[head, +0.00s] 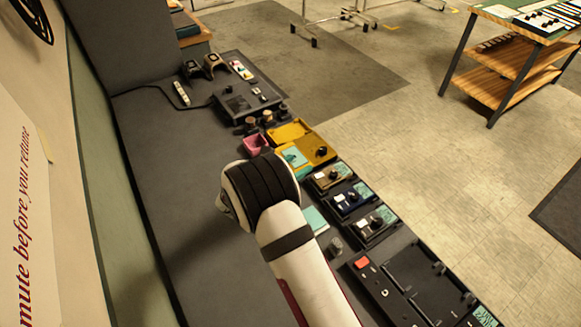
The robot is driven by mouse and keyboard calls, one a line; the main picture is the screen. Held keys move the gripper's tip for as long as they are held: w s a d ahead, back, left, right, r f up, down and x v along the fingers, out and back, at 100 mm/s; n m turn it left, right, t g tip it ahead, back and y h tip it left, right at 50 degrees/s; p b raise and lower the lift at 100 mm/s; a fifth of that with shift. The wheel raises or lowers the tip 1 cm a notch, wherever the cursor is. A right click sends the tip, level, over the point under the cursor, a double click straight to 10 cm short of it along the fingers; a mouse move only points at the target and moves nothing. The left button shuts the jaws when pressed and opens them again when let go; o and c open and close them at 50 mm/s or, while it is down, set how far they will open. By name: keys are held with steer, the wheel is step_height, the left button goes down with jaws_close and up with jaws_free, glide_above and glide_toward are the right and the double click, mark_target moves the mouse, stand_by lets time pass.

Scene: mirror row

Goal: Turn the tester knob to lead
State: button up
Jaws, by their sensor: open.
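I cannot tell for sure which device is the tester. A yellow unit (293,132) with a dark round knob (322,151) lies on the dark bench just beyond my arm. Three small dark boxes run down the bench's right edge: a first (327,179), a second (349,199) and a third (374,226). Each seems to carry a knob and a pale green label. The markings are too small to read, so no knob's setting shows. My white and black arm rises from the bottom and covers the middle of the bench. My gripper's fingers are hidden.
A pink tray (256,146) sits left of the yellow unit. A small grey cylinder (335,244) and black panels (425,280) lie to the right of my arm. A dark console (248,98) stands at the far end. The bench's left strip is mostly clear.

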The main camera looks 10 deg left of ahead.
steer(key=shift+v, duration=1.55)
glide_toward(323, 149)
steer(key=x, duration=0.8)
steer(key=shift+w+d+f, duration=0.1)
steer(key=shift+w+d, duration=0.05)
steer(key=shift+w, duration=0.1)
jaws_close()
